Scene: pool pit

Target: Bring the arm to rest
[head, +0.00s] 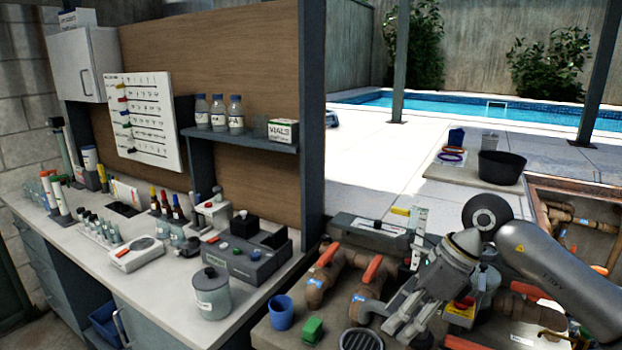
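My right arm (562,277) comes in from the right, bent at a round joint. Its gripper (400,325) points down and to the left over the pipework, near an orange-handled pipe (362,292). The fingers blend with the grey parts behind them, so I cannot tell how far apart they are. I see no object clearly held in them. My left arm and gripper are out of view.
A blue cup (281,312), a green block (312,329) and a round grey grate (361,340) are left of the gripper. The workbench (150,285) holds a lidded jar (211,293) and several bottles.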

